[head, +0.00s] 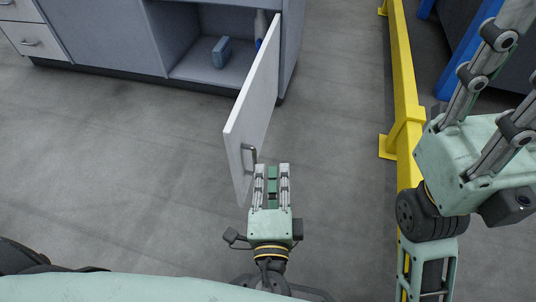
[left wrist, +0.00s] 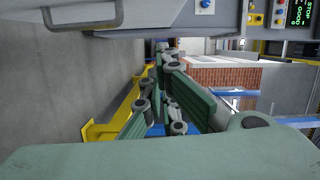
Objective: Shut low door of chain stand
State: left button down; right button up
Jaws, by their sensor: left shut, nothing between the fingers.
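The low door (head: 254,105) of the grey cabinet stands wide open in the head view, swung out toward me from the right side of the opening. Its metal handle (head: 249,154) is near the free end, and a handle (left wrist: 84,22) also shows at the top left of the left wrist view. My left gripper (head: 272,170) is shut and empty, just right of the handle end of the door; I cannot tell whether it touches. Its fingers show in the left wrist view (left wrist: 165,100). My right gripper (head: 490,85) is raised at the right, its fingertips cut off by the frame.
Drawers (head: 33,40) are at the left. A yellow floor rail (head: 405,90) runs along the right, near my right arm. The floor (head: 130,150) left of the door is clear.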

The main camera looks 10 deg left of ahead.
pick_arm(q)
jog(key=s+y, duration=0.1)
jog(key=s, duration=0.2)
jog(key=b, duration=0.2)
send_over(253, 148)
jog(key=s+d, duration=0.3)
jog(key=s, duration=0.1)
jog(key=shift+a+f+m, duration=0.15)
jog(key=shift+a+f, duration=0.05)
jog(key=shift+a, duration=0.25)
jog(key=shift+a+f+m, duration=0.15)
jog(key=shift+a, duration=0.3)
